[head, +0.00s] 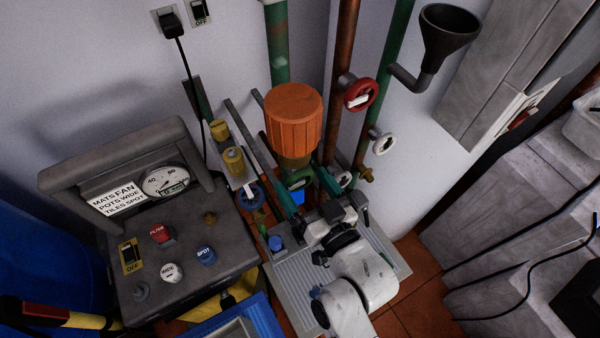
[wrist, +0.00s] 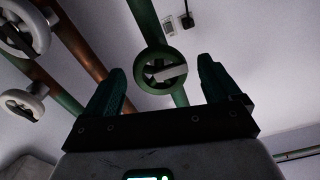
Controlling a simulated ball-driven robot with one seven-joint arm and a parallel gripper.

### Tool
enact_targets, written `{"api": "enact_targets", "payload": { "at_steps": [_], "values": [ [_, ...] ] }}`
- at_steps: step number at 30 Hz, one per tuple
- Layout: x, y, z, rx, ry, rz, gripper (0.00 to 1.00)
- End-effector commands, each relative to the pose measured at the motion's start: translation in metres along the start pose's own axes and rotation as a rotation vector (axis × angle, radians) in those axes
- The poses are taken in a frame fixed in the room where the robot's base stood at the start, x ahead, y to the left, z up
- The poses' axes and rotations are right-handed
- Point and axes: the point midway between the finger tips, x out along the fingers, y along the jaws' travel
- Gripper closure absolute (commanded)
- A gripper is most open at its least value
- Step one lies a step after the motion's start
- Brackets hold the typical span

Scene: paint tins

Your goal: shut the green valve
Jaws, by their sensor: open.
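The green valve (wrist: 141,87) is a round green handwheel with dark spokes and a pale bar across it, mounted on a green pipe (wrist: 146,22) in the wrist view. The bar lies crosswise to the pipe. My gripper (wrist: 161,72) is open, with one teal finger to each side of the wheel in the picture. I cannot tell whether the wheel is between the fingertips or beyond them; no contact is visible. In the head view the wheel (head: 299,179) shows only partly, below the orange ribbed cap, near my gripper (head: 302,186).
An orange ribbed cap (head: 293,120) stands just above the fingers. A red handwheel (head: 374,94) and a white handwheel (head: 390,142) are on the right, below a dark funnel (head: 448,38). A control box (head: 190,240) is on the left. A grey tray (head: 385,250) lies under my arm.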

Motion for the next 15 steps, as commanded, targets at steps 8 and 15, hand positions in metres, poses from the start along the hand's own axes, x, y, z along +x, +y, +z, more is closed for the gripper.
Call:
{"api": "enact_targets", "payload": {
  "at_steps": [8, 15],
  "values": [
    [0.024, 0.0, -0.001, -0.001, 0.001, 0.0, 0.1],
    [0.025, 0.0, 0.0, 0.0, 0.0, 0.0, 0.1]
  ]
}}
